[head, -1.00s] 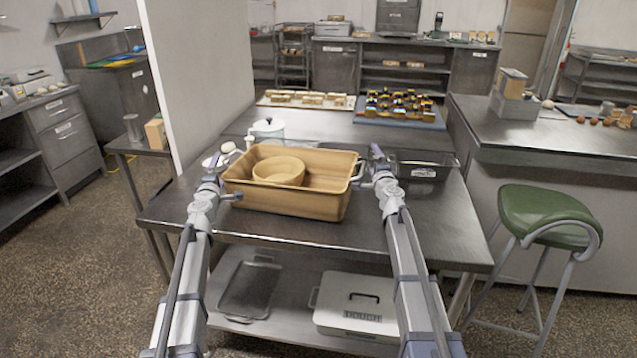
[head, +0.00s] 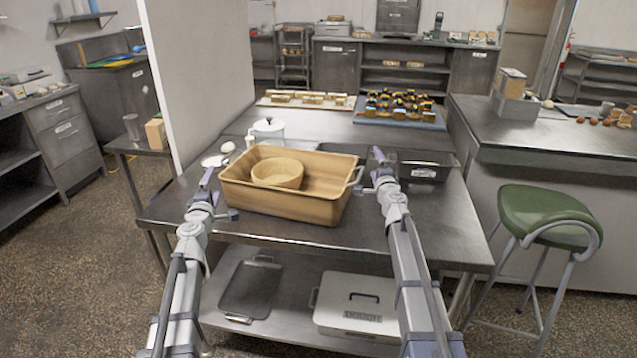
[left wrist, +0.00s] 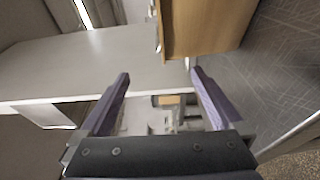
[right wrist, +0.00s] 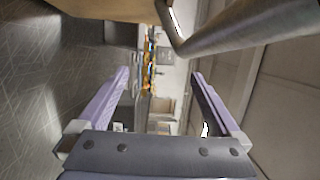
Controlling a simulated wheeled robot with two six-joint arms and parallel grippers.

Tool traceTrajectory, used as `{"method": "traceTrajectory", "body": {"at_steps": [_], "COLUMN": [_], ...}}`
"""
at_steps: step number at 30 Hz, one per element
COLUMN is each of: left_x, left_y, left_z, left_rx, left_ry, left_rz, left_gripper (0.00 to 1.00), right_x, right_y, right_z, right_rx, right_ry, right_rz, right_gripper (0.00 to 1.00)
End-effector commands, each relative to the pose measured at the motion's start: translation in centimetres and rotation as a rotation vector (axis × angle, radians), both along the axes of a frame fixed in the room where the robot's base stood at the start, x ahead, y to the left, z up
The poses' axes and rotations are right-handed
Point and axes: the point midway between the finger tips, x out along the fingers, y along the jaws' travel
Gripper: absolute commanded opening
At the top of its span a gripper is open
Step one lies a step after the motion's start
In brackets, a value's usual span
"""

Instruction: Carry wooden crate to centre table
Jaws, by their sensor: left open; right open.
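The wooden crate (head: 290,203) is a tan, open box standing flat on the steel centre table (head: 310,232), with a round wooden bowl (head: 277,174) inside. A metal handle (head: 356,175) shows at its right end. My left gripper (head: 207,180) is open and empty, just left of the crate and apart from it. In the left wrist view, the crate's side (left wrist: 205,30) lies beyond and right of the open fingers. My right gripper (head: 378,160) is open just right of the crate near the handle. In the right wrist view, the handle bar (right wrist: 245,28) passes above the fingers, not between them.
A dark tray (head: 425,167) sits right of the crate, and a white pot (head: 268,130) behind it. Boards with small goods (head: 400,108) fill the table's back. A green stool (head: 545,212) stands at right. The table's front strip is clear.

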Motion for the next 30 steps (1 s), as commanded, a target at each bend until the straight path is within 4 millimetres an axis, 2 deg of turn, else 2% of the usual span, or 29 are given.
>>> {"method": "traceTrajectory", "body": {"at_steps": [1, 6, 12, 16, 30], "left_x": [0.0, 0.0, 0.0, 0.0, -0.1], "left_y": [0.0, 0.0, 0.0, 0.0, -0.5], "left_z": [0.0, 0.0, 0.0, 0.0, -0.2], "left_rx": [0.000, 0.000, 0.000, 0.000, 0.002], "left_ry": [0.000, 0.000, 0.000, 0.000, 0.000], "left_rz": [0.000, 0.000, 0.000, 0.000, -0.012], "left_gripper": [1.00, 1.00, 1.00, 1.00, 1.00], "right_x": [-1.4, -5.0, -8.5, -9.3, -9.7], "right_y": [0.0, 0.0, 0.0, 0.0, 0.3], "right_z": [0.0, 0.0, 0.0, 0.0, -0.2], "right_rx": [0.002, 0.001, 0.001, 0.000, -0.002], "right_ry": [0.000, 0.000, 0.000, 0.000, 0.001], "right_rz": [0.000, 0.000, 0.000, 0.000, 0.004], "right_gripper": [1.00, 1.00, 1.00, 1.00, 1.00]}}
